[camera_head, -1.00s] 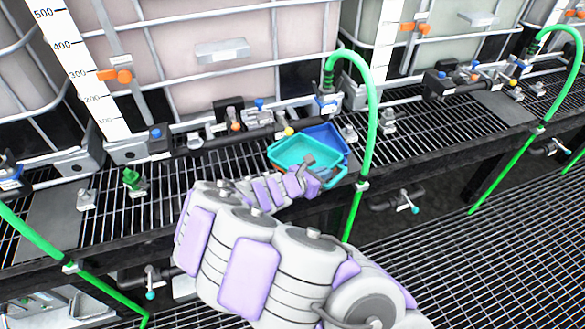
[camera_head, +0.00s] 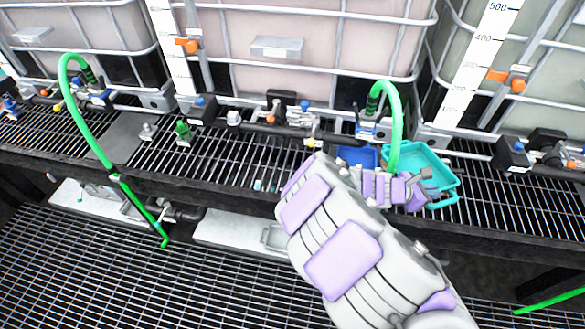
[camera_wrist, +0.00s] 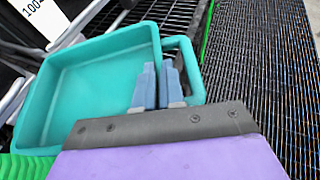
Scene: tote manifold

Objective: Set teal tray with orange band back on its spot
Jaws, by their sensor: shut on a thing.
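The teal tray (camera_head: 428,160) is on the right of a green hose in the head view, above the grating by a distance I cannot tell. It looks empty in the wrist view (camera_wrist: 85,85). My gripper (camera_head: 424,188) is shut on the tray at its handle side. In the wrist view, the blue fingertips (camera_wrist: 158,85) are close together at the tray's side wall, and the handle loop shows beside them. I cannot make out an orange band on the tray in these frames. My arm hides part of the rack's front edge.
A blue tray (camera_head: 357,156) stands on the grating left of the green hose (camera_head: 396,125). Large caged tanks (camera_head: 310,40) with valves and a pipe line the back. A small green fitting (camera_head: 183,133) is on the grating at left. Open grating (camera_head: 235,155) lies between.

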